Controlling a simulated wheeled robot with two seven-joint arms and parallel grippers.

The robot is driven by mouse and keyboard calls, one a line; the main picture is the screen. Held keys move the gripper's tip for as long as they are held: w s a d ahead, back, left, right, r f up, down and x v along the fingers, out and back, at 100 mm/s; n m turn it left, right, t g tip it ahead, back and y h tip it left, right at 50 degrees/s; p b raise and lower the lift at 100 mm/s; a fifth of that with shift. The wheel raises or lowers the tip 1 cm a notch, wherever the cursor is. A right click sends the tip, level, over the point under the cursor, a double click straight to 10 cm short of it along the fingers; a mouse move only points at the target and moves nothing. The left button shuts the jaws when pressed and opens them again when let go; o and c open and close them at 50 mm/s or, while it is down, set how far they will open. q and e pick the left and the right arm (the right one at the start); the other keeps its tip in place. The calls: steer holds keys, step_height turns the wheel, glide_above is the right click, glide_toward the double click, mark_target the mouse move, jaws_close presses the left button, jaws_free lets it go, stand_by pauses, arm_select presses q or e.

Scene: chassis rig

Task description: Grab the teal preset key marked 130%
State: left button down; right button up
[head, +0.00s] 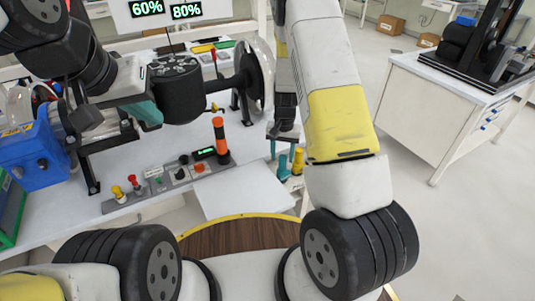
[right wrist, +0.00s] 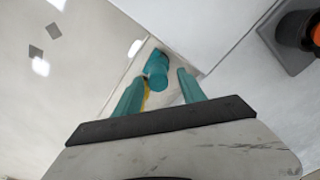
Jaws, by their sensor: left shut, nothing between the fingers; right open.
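A teal key (right wrist: 157,68) with a rounded end shows in the right wrist view, beyond and between my right fingertips. In the head view the teal key (head: 283,168) stands just below my right gripper (head: 282,149), at the table's right edge; no marking is readable on it. My right gripper (right wrist: 163,76) is open with teal fingers, pointing towards the key; I cannot tell whether they touch it. A yellow key (head: 297,162) stands right beside the teal one, partly hidden behind a finger in the wrist view. My left gripper (head: 150,113) is shut and empty over the table.
Displays read 60% (head: 147,8) and 80% (head: 187,11). A blue box (head: 32,155) stands at the left. Open floor lies to the right.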

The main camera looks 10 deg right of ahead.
mark_target(282, 170)
step_height(282, 170, down, 8)
steer(key=shift+s+d+f, duration=0.1)
steer(key=shift+f, duration=0.05)
jaws_close()
stand_by(0.4)
